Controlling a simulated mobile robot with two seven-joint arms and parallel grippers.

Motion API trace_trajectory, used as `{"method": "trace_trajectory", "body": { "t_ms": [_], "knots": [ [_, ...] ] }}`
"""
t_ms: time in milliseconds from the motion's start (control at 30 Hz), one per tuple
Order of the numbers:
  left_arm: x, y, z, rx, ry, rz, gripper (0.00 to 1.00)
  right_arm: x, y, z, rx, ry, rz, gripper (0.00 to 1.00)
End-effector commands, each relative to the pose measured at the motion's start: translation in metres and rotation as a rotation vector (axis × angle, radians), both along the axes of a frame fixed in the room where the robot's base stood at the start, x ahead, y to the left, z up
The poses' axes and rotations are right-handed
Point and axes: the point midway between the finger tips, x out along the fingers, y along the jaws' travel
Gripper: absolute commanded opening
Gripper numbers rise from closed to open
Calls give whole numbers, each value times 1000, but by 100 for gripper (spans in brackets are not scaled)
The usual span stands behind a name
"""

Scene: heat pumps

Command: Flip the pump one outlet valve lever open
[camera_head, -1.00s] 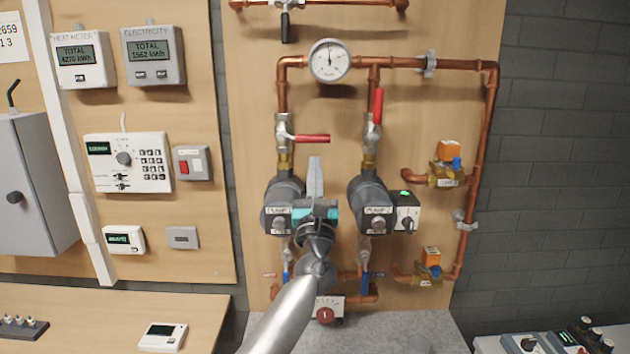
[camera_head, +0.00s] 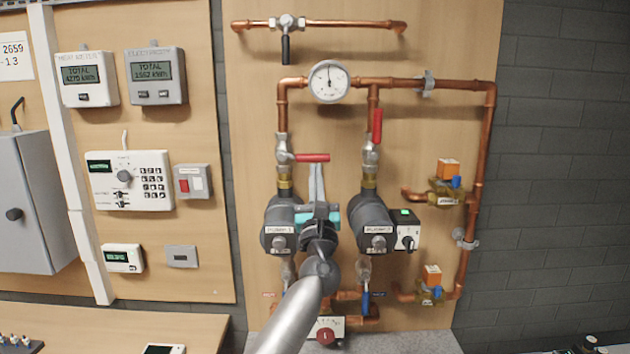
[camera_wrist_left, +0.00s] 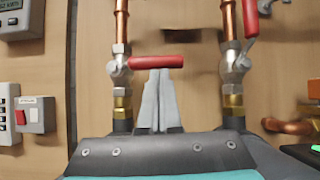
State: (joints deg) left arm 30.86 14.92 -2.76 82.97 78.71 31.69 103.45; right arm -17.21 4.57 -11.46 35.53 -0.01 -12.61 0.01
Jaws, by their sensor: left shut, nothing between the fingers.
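The pump one outlet valve (camera_head: 283,151) sits on the left copper riser above pump one (camera_head: 281,224). Its red lever (camera_head: 312,158) points right, level, across the pipe line. My left gripper (camera_head: 316,168) is shut and empty, its fingers pointing up with the tips just below the lever's middle. In the left wrist view the fingertips (camera_wrist_left: 160,72) come right up under the red lever (camera_wrist_left: 163,62); whether they touch it I cannot tell. The wrist view also shows the valve body (camera_wrist_left: 119,70) left of the fingers. My right gripper is out of view.
Pump two's valve (camera_head: 370,151) stands to the right, its red lever (camera_head: 377,125) upright along its pipe. A pressure gauge (camera_head: 329,81) sits above on the copper pipework. Bare wooden board lies between the two risers above the lever.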

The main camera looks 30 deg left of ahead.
Motion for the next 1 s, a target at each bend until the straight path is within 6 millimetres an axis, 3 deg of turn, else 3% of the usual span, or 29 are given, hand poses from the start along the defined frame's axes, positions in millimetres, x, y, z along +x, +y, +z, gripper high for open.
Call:
{"method": "trace_trajectory", "body": {
  "t_ms": [567, 1000],
  "knots": [
    [1, -2, 10, -88, -61, 2, 0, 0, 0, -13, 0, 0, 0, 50],
    [2, 6, 33, -356, -228, 1, 0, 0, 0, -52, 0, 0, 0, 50]
  ]
}}
